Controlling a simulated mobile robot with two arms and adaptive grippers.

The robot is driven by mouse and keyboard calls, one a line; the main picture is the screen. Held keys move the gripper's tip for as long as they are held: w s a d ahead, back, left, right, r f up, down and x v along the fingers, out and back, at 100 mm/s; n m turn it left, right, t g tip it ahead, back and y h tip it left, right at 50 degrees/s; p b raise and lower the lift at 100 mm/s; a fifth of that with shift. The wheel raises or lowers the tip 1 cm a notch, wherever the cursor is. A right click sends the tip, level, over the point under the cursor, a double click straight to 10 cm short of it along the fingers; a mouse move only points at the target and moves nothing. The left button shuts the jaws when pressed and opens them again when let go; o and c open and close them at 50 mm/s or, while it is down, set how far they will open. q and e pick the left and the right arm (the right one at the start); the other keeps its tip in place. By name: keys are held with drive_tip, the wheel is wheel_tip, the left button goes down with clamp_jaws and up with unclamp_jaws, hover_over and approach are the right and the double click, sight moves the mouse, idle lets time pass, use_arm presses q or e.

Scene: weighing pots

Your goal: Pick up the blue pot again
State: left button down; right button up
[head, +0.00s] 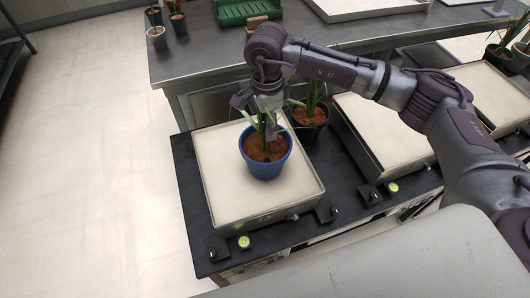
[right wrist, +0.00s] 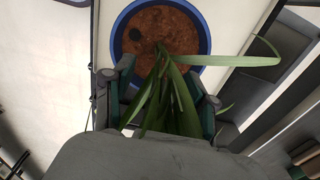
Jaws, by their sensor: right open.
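The blue pot (head: 265,164) holds brown soil and a green plant. It stands upright on the cream-topped scale (head: 225,190) at the left, towards its right side. My right gripper (head: 268,128) is above the pot, among the leaves. In the right wrist view my right gripper (right wrist: 160,95) is open, with its fingers either side of the leaves. The blue rim (right wrist: 116,40) shows beyond the fingertips there. Whether a finger touches the plant is hard to tell. My left gripper is not in view.
A dark pot (head: 309,130) with a plant stands just right and behind the blue pot. A second scale (head: 385,130) is to the right. A steel table (head: 200,58) behind holds a green crate (head: 247,10) and small pots (head: 157,38).

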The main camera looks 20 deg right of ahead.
sight(266, 150)
drive_tip(key=shift+a+f+p, duration=0.1)
drive_tip(key=shift+f+p, duration=0.3)
drive_tip(key=shift+f, duration=2.4)
drive_tip(key=shift+c, duration=0.3)
clamp_jaws()
